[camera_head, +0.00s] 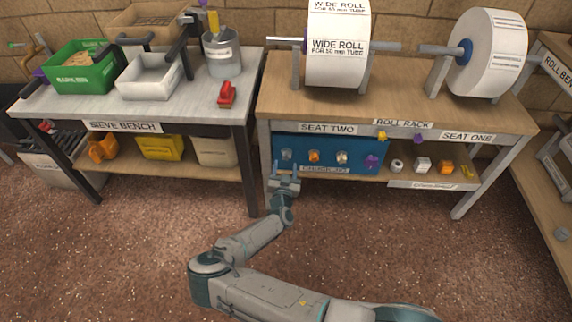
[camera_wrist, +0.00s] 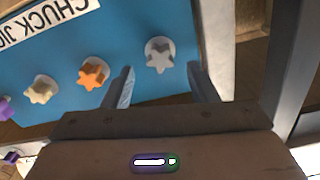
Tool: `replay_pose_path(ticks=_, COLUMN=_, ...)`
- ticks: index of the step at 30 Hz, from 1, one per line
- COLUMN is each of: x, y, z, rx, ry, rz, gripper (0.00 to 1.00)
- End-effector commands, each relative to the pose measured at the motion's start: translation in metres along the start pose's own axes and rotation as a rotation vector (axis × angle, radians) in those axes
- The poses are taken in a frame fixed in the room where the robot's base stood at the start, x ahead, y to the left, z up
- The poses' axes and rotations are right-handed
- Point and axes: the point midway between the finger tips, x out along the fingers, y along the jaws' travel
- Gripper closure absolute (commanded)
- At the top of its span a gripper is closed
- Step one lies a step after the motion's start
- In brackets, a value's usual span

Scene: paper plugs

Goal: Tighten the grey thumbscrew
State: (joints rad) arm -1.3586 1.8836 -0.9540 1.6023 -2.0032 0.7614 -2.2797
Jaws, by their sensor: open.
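The grey thumbscrew (camera_head: 287,155) is the leftmost of several star-shaped knobs on the blue chuck jig panel (camera_head: 328,144) under the roll rack. My gripper (camera_head: 285,168) is open in front of the panel, just below the grey thumbscrew in the head view. In the wrist view my gripper (camera_wrist: 161,76) has its two fingers apart, with the thumbscrew ahead between and slightly beyond the tips. I cannot tell the remaining distance or any contact.
An orange knob (camera_wrist: 93,73), a beige knob (camera_wrist: 41,90) and a purple knob (camera_head: 372,161) sit in a row on the same panel. A bench leg (camera_head: 267,165) stands close to the left of my gripper. Small parts, including a white block (camera_head: 422,164), lie on the shelf to the right.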

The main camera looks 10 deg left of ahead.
Motion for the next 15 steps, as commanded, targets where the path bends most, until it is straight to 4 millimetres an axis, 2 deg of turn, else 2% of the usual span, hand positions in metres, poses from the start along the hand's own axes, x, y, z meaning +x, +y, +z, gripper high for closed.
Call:
replay_pose_path(ticks=1, x=-0.0003, y=0.0000, z=0.0051, rx=-0.062, ry=0.000, rz=-0.002, gripper=0.47)
replay_pose_path(ticks=6, x=0.0000, y=-0.0002, z=0.0013, rx=-0.190, ry=0.000, rz=-0.001, gripper=0.47)
replay_pose_path(ticks=15, x=0.0001, y=-0.0002, z=-0.0008, rx=-0.198, ry=-0.001, rz=0.000, gripper=0.47)
